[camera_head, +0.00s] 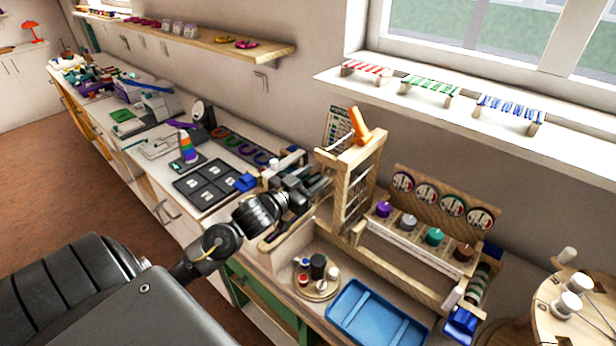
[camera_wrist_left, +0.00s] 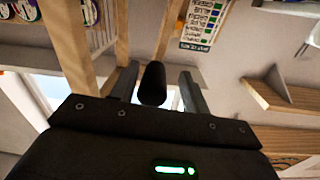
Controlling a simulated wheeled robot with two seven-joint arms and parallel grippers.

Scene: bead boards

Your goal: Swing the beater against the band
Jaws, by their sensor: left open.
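My left gripper (camera_head: 320,185) is beside the left side of an upright wooden frame (camera_head: 373,165) with slots, which looks like the beater. In the left wrist view the open fingers (camera_wrist_left: 158,88) stand on either side of a black rounded handle (camera_wrist_left: 152,84), with gaps showing. The handle is hidden in the head view. Pale wooden bars (camera_wrist_left: 68,40) rise behind it. A green, white and dark striped roll (camera_head: 478,284), perhaps the band, sits at the loom's right end. The stretch of band near the frame cannot be made out. My right gripper is not in view.
An orange piece (camera_head: 360,127) tops the frame. Spools, including a purple one (camera_head: 383,209), stand along the loom. A blue tray (camera_head: 372,318) and a round tray of small jars (camera_head: 318,290) lie in front. A dark panel (camera_head: 205,186) lies left on the bench.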

